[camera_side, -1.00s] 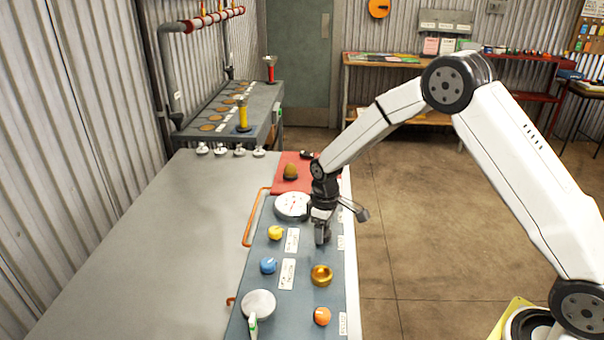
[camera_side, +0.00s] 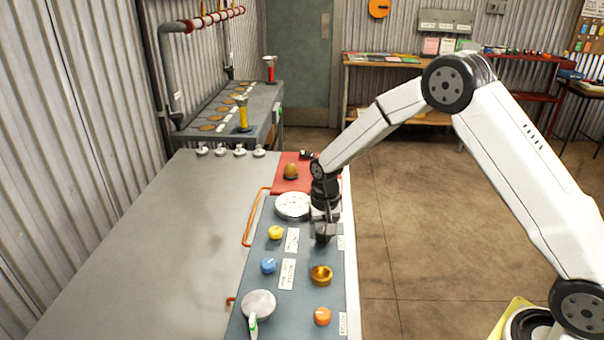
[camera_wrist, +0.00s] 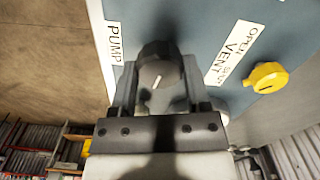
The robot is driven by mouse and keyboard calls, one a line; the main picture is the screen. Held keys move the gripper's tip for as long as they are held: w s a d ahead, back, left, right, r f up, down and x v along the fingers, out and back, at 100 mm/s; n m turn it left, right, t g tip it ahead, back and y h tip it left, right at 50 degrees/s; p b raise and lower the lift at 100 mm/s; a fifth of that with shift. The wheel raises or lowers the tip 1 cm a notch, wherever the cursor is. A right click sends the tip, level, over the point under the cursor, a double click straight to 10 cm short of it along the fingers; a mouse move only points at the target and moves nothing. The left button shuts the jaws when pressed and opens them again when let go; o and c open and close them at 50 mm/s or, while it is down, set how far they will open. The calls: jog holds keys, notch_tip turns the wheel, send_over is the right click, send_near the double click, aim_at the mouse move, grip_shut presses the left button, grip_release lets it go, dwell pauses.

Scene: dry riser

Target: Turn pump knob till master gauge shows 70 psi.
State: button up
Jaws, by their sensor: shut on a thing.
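The pump knob (camera_wrist: 160,72) is dark and round with a pale pointer line, beside the PUMP label (camera_wrist: 115,42) in the wrist view. My gripper (camera_wrist: 158,85) is shut on it, one finger on each side. Another round gauge (camera_side: 258,304) is at the panel's near end.
The blue-grey panel (camera_side: 300,300) carries a yellow knob (camera_side: 275,232), a blue knob (camera_side: 268,265), a brass cup-like part (camera_side: 321,275) and an orange knob (camera_side: 322,316). A red mat (camera_side: 290,160) with a brown rounded object (camera_side: 290,171) lies beyond. The bench at left (camera_side: 150,250) is clear.

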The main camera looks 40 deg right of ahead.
jog(key=m, duration=0.4)
jog(key=shift+m, duration=0.3)
jog(key=m, duration=0.5)
dwell(0.3)
jog(key=o, duration=1.3)
jog(key=shift+r, duration=0.15)
jog(key=shift+r, duration=3.8)
jog(key=shift+s, duration=0.1)
